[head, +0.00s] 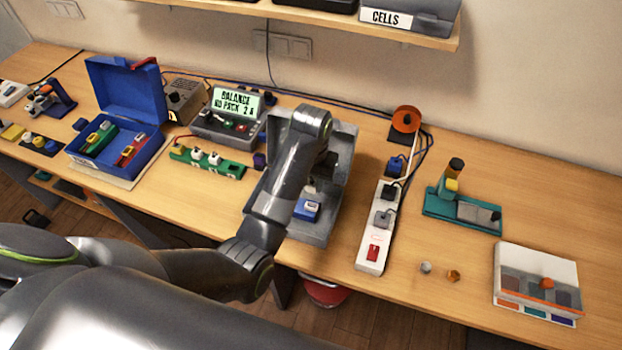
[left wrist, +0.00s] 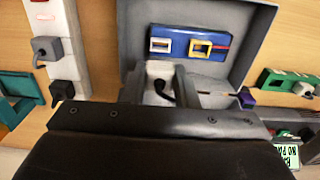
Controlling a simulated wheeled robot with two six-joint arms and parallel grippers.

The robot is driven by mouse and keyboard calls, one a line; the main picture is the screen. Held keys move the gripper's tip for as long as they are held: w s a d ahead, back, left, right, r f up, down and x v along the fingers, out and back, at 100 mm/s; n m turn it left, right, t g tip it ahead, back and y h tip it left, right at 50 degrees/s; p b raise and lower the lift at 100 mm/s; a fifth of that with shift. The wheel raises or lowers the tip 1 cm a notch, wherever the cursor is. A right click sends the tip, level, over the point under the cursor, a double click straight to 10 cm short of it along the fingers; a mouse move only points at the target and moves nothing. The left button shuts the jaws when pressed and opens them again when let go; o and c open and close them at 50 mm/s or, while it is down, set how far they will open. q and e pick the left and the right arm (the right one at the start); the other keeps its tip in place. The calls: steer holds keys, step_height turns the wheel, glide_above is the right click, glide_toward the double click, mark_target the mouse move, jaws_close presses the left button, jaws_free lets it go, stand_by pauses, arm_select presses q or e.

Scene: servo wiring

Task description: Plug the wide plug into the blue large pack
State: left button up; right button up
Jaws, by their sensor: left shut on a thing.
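The blue large pack (left wrist: 222,46) lies inside an open grey box (left wrist: 258,40). It has a white-framed socket and a yellow-framed socket on top. In the head view the blue pack (head: 307,209) shows near the front of the grey box (head: 318,236). My left gripper (left wrist: 162,78) is shut on a pale plug (left wrist: 160,67) with a dark cable, seemingly the wide plug. The plug is beside the pack, on the white-framed socket's side; its height above the pack is unclear. In the head view my arm hides most of the gripper. My right gripper is not in view.
A white power strip (head: 369,251) with plugs stands right of the grey box. A green pack (head: 227,168) with several plugs and a balance charger (head: 215,127) are to the left. A blue case (head: 150,152) stands open farther left.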

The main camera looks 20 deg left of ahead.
arm_select(q)
steer(key=shift+f, duration=0.55)
steer(key=shift+f+b, duration=0.4)
steer(key=shift+f, duration=0.45)
steer(key=shift+f+b, duration=0.35)
steer(key=shift+f, duration=0.75)
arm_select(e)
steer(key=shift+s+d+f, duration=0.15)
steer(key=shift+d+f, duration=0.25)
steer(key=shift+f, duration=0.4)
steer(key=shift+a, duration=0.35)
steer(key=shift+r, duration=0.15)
arm_select(q)
steer(key=shift+p, duration=0.45)
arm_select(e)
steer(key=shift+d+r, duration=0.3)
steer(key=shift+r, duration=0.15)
